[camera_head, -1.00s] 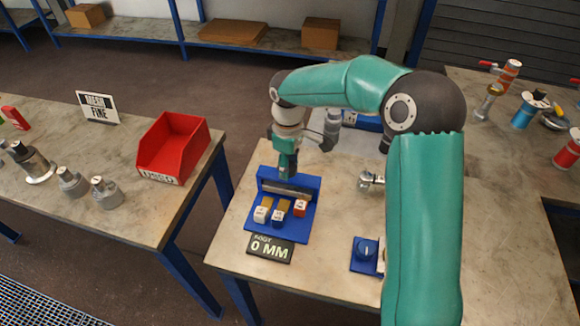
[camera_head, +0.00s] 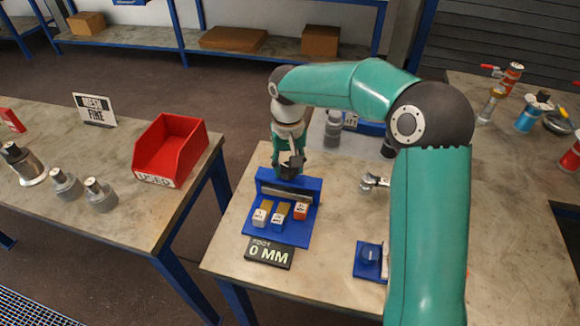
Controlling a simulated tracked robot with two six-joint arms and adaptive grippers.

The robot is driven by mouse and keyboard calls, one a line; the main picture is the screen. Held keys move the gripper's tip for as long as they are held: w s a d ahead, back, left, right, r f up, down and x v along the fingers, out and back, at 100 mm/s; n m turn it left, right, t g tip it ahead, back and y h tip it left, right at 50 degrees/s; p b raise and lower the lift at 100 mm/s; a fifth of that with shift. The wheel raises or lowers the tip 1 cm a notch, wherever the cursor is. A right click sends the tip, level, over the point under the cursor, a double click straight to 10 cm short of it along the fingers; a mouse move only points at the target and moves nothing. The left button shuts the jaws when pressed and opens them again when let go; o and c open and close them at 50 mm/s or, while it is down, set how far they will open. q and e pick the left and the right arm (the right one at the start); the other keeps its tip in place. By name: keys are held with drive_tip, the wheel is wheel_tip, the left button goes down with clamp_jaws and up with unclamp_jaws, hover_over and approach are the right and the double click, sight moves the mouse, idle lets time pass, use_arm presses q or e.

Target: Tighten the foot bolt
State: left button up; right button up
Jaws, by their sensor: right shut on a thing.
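A blue stand (camera_head: 312,187) sits on the middle bench with a grey metal bar across its back. My right gripper (camera_head: 290,166) points down at the back of this stand, just above the bar. It is shut on the foot bolt, which its fingers hide almost wholly. A dark sign (camera_head: 269,253) in front reads "0 MM". My left gripper is out of view.
A small blue holder (camera_head: 368,258) and a metal fitting (camera_head: 372,182) are on the bench near my right arm. A red bin (camera_head: 170,150) and grey fittings (camera_head: 100,195) stand on the left bench. Valves stand at the far right.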

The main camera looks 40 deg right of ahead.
drive_tip(key=m, duration=0.3)
drive_tip(key=shift+w+r+m+b, duration=0.1)
drive_tip(key=shift+w+m+b, duration=0.1)
drive_tip(key=shift+m+b, duration=0.2)
drive_tip(key=m, duration=0.3)
drive_tip(key=shift+m+b, duration=0.3)
drive_tip(key=shift+b, duration=0.05)
drive_tip(key=m, duration=0.3)
drive_tip(key=shift+m+b, duration=0.3)
drive_tip(key=shift+m, duration=1.6)
drive_tip(key=o, duration=1)
drive_tip(key=shift+o, duration=0.7)
drive_tip(key=shift+s, duration=0.1)
